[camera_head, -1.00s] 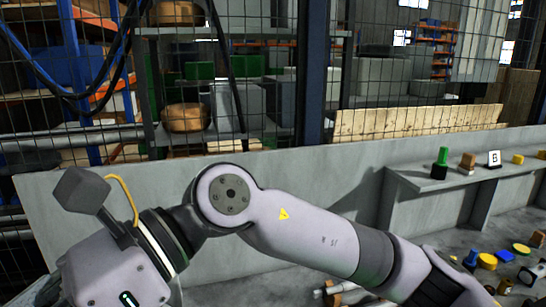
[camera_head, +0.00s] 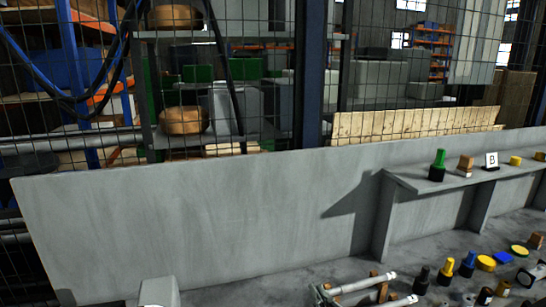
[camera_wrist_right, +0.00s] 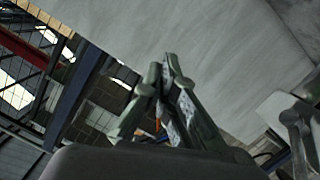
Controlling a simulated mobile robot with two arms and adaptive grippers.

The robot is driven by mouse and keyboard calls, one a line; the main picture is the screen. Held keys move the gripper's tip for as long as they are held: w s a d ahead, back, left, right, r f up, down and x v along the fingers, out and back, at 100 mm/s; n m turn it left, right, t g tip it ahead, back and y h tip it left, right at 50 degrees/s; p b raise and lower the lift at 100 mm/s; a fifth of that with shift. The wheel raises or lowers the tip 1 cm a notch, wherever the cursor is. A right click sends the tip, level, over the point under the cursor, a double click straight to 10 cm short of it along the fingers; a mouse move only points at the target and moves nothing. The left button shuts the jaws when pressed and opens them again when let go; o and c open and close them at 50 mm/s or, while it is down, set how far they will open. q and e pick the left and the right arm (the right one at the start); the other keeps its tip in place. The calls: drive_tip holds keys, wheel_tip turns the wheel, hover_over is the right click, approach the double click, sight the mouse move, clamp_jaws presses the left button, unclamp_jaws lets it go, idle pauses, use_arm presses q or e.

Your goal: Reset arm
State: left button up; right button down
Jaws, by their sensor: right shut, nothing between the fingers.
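My right gripper (camera_wrist_right: 164,66) shows in the right wrist view. Its two fingers come together at the tips, shut, with nothing seen between them. Beyond the tips is a plain pale grey surface, and the fingers look apart from it. In the head view my right gripper's fingers are not clearly seen; only a small light grey block, which may be part of my arm, shows at the bottom edge. My left gripper is not in view.
A grey panel (camera_head: 200,215) stands ahead, with wire mesh and racks behind. At right, a grey shelf (camera_head: 430,185) holds a green-and-black piece (camera_head: 438,165) and a "B" sign (camera_head: 491,160). Light rods (camera_head: 365,285) and several small coloured parts lie below it.

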drive_tip(key=s+d+f+m+g+h, duration=0.1)
drive_tip(key=s+d+f+m+g, duration=0.15)
drive_tip(key=s+f, duration=0.35)
drive_tip(key=s+d+f+m+g+h, duration=0.1)
drive_tip(key=s+d+f+g, duration=0.35)
drive_tip(key=f, duration=0.45)
drive_tip(key=s+d+f+m+g, duration=0.1)
drive_tip(key=s+d+f+g, duration=0.2)
drive_tip(key=s, duration=0.4)
drive_tip(key=s+d+f+m+g, duration=0.15)
drive_tip(key=s+f, duration=0.25)
drive_tip(key=s, duration=0.4)
wheel_tip(320, 180, down, 28)
drive_tip(key=s+n+g+b, duration=0.1)
drive_tip(key=g+b, duration=0.1)
drive_tip(key=s+d+f+g+h+b, duration=0.1)
drive_tip(key=s+d+f+b, duration=0.1)
drive_tip(key=s+f, duration=1.5)
wheel_tip(320, 180, down, 2)
drive_tip(key=shift+s+d+f, duration=0.1)
drive_tip(key=shift+s+d, duration=0.1)
drive_tip(key=shift+s, duration=0.1)
drive_tip(key=shift+n, duration=0.3)
